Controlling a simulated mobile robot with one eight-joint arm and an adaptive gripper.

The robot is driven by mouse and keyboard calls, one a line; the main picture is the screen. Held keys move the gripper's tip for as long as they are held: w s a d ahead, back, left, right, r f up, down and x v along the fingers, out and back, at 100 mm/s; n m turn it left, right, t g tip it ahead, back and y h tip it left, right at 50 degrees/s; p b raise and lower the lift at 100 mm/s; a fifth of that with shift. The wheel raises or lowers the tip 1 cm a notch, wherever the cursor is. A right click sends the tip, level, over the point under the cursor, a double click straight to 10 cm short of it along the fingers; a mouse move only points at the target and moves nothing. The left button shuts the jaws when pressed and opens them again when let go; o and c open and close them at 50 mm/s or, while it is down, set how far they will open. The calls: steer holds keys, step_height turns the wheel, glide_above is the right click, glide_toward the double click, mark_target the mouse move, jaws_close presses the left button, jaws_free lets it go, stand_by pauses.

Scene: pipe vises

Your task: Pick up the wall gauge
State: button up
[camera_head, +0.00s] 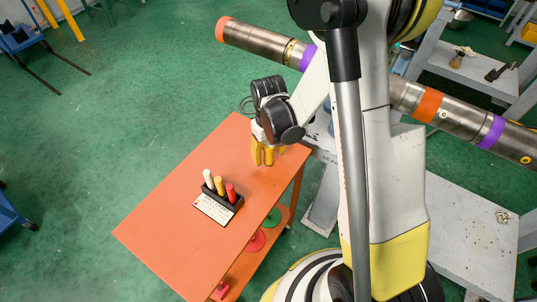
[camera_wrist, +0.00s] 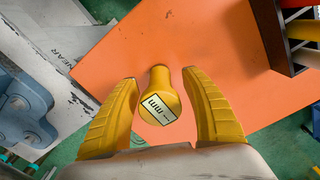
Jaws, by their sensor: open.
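The wall gauge appears to be the yellow bulb-shaped tool with a small "mm" display (camera_wrist: 158,101) in the wrist view. Its narrower end points away from the camera, over the orange table top (camera_head: 163,225). My gripper (camera_wrist: 160,79) is open, with one yellow finger on each side of the gauge and a visible gap on both sides. In the head view my gripper (camera_head: 268,155) is low over the table's far right corner. The gauge is hard to tell from the yellow fingers there, and its lower end is hidden.
A black holder (camera_head: 229,201) with white, yellow and red sticks and a pale label stands mid-table. A steel pipe (camera_head: 257,41) with coloured bands slants behind my arm. A blue-grey vise part (camera_wrist: 25,110) is close left in the wrist view. The table's near left is clear.

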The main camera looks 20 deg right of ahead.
jaws_close()
steer(key=shift+r, duration=0.15)
